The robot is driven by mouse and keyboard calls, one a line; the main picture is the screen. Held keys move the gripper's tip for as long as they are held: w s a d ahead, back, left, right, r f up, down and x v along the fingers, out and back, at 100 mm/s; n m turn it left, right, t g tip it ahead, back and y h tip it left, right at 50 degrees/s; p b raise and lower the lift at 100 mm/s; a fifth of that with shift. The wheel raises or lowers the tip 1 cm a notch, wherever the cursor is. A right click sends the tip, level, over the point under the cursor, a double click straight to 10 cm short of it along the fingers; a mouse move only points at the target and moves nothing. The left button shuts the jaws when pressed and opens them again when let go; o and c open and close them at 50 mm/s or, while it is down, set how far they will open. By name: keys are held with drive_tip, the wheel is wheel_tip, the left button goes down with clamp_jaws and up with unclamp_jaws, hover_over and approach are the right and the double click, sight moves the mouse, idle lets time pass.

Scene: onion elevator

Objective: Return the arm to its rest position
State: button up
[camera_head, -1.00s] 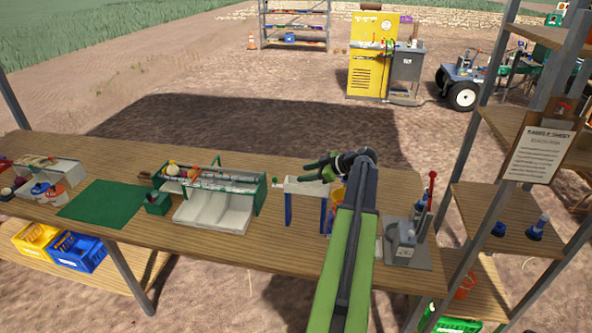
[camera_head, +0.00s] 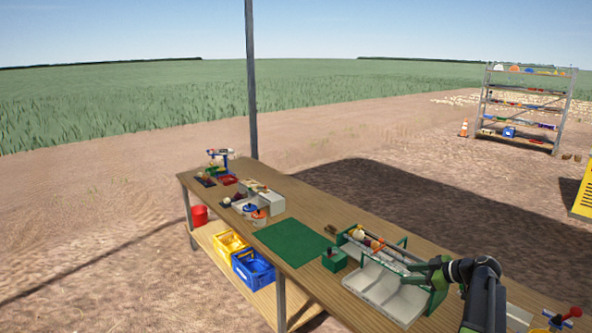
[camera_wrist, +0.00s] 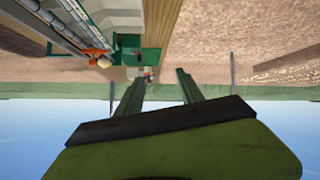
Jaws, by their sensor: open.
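My gripper (camera_head: 432,271) is at the lower right of the head view, beside and partly in front of the right end of the green and grey sorting machine (camera_head: 384,289). In the wrist view my gripper (camera_wrist: 158,80) has its two dark green fingers apart, with nothing between them. My arm reaches in from the lower right corner of the head view. The wrist view is upside down, with sky at the bottom. The machine's green end and rollers (camera_wrist: 60,28) show there at the upper left.
The long wooden workbench (camera_head: 310,222) carries a green mat (camera_head: 294,242), a small green box (camera_head: 334,260) and white bins (camera_head: 262,200). Yellow (camera_head: 230,243) and blue crates (camera_head: 253,268) sit on its lower shelf. A shelf rack (camera_head: 522,105) stands far off on open dirt.

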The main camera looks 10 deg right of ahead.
drive_tip(key=w+a+f+n+g+y, duration=0.1)
drive_tip(key=w+a+f+n+g, duration=0.1)
drive_tip(key=a, duration=1)
drive_tip(key=w+a+f+n+g, duration=0.1)
drive_tip(key=a+f+g, duration=0.1)
drive_tip(key=a, duration=1)
drive_tip(key=s+a+f+g+h, duration=0.1)
drive_tip(key=s+a+f+g, duration=0.1)
drive_tip(key=a, duration=0.6)
drive_tip(key=s+a+f+g, duration=0.2)
drive_tip(key=s+a, duration=0.1)
drive_tip(key=a, duration=0.4)
drive_tip(key=s+a+f+m+h+b, duration=0.1)
drive_tip(key=s+a+f+m+h, duration=0.15)
drive_tip(key=s+a, duration=0.2)
drive_tip(key=s+d+f+m+g+h, duration=0.1)
drive_tip(key=s+d+m+h, duration=0.2)
drive_tip(key=m, duration=0.6)
drive_tip(key=shift+s+d+g, duration=0.4)
drive_tip(key=shift+s+d, duration=0.6)
drive_tip(key=shift+d, duration=0.8)
